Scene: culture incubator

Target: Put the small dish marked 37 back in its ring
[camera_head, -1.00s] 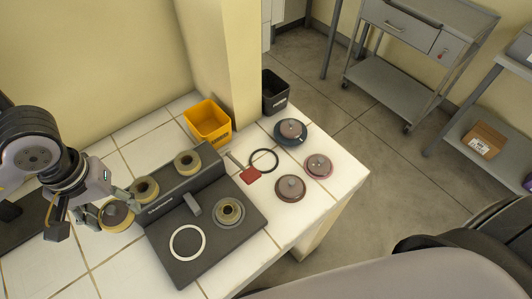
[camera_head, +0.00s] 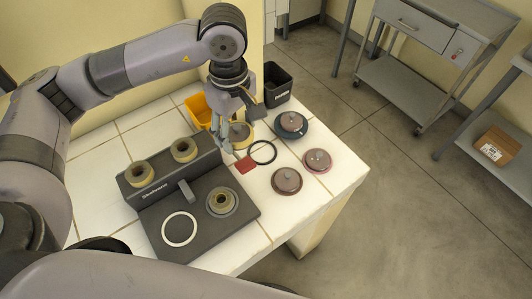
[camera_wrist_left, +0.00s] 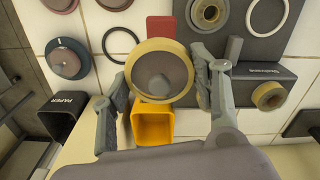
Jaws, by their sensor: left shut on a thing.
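My left gripper (camera_head: 236,132) is shut on a round dish with a tan rim, dark top and small knob (camera_head: 241,131). In the left wrist view the dish (camera_wrist_left: 159,76) sits between the two fingers; no number is readable on it. The head view has it just left of an empty black ring (camera_head: 263,152) on the tiles, close to a red tag (camera_head: 245,165). The black ring also shows in the wrist view (camera_wrist_left: 120,42). An empty white ring (camera_head: 180,229) lies on the dark device (camera_head: 205,240). My right gripper is out of view.
A blue-rimmed dish (camera_head: 291,124), a pink dish (camera_head: 317,160) and a brown dish (camera_head: 286,180) stand right of the black ring. A yellow bin (camera_head: 199,110) and a black paper bin (camera_head: 277,82) stand behind. Tan rings sit on the device. The front-right tiles are clear.

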